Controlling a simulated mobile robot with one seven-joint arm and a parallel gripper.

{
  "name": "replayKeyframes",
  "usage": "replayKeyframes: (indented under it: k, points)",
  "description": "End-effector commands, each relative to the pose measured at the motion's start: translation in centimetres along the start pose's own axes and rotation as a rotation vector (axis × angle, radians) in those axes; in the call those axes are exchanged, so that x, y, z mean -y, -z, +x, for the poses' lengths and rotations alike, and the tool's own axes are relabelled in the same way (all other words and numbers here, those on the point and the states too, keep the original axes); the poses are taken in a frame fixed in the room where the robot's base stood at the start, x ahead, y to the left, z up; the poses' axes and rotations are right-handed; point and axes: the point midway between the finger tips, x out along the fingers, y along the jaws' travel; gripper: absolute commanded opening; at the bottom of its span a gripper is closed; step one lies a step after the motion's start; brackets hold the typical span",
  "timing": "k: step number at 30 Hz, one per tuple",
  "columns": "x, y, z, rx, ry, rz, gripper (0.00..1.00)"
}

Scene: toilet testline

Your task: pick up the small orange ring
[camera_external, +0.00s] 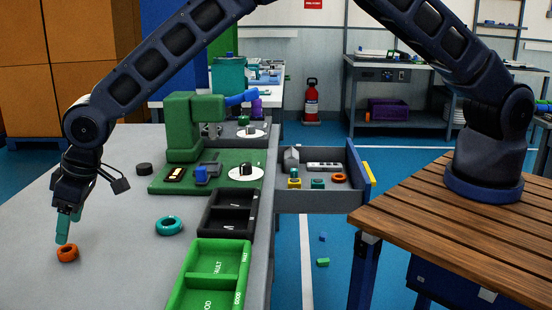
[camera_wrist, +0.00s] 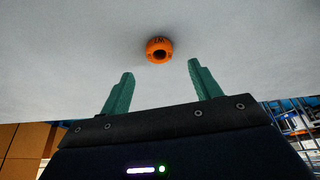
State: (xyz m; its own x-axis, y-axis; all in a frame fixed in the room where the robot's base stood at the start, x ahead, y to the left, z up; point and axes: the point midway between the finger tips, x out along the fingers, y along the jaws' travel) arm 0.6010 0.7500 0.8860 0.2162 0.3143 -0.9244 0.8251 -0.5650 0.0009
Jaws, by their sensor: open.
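The small orange ring (camera_external: 67,253) lies on the grey table at the lower left in the external view. In the wrist view the orange ring (camera_wrist: 159,49) sits beyond the fingertips, about midway between them. My gripper (camera_external: 64,240) points down over the table, with its green fingertips just above or behind the ring in the external view. In the wrist view my gripper (camera_wrist: 160,70) is open, with two green fingers apart and nothing between them. I cannot tell the exact height gap to the ring. Another orange ring (camera_external: 339,178) lies in the open drawer.
A teal ring (camera_external: 169,226) and a dark puck (camera_external: 144,169) lie on the table to the right. A green sorting tray (camera_external: 214,258), a black tray (camera_external: 225,226) and a green fixture (camera_external: 182,130) stand along the table's right side. The table around the ring is clear.

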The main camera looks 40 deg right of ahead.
Motion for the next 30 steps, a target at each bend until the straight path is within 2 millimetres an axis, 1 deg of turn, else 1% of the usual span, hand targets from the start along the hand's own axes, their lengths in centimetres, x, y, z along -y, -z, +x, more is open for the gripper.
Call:
replayKeyframes:
  k: [5, 7, 11, 15, 18, 23, 24, 29, 30]
  points:
    - [0.0, -0.1, 0.9, -0.001, 0.000, 0.001, 0.63]
    - [0.0, -0.2, 1.6, -0.001, 0.000, 0.001, 0.63]
    - [0.0, -0.5, 3.4, 0.001, 0.000, 0.002, 0.63]
    - [0.0, -0.4, 5.0, 0.000, 0.000, 0.001, 0.63]
    - [0.0, -0.4, 5.5, -0.001, 0.000, 0.001, 0.63]
    - [0.0, -0.4, 5.5, -0.001, 0.000, 0.001, 0.63]
    - [0.0, -0.4, 5.5, -0.001, 0.000, 0.001, 0.61]
    - [0.0, -0.4, 5.5, -0.001, 0.000, 0.001, 0.30]
    - [0.0, -0.4, 5.5, -0.001, 0.000, 0.001, 0.22]
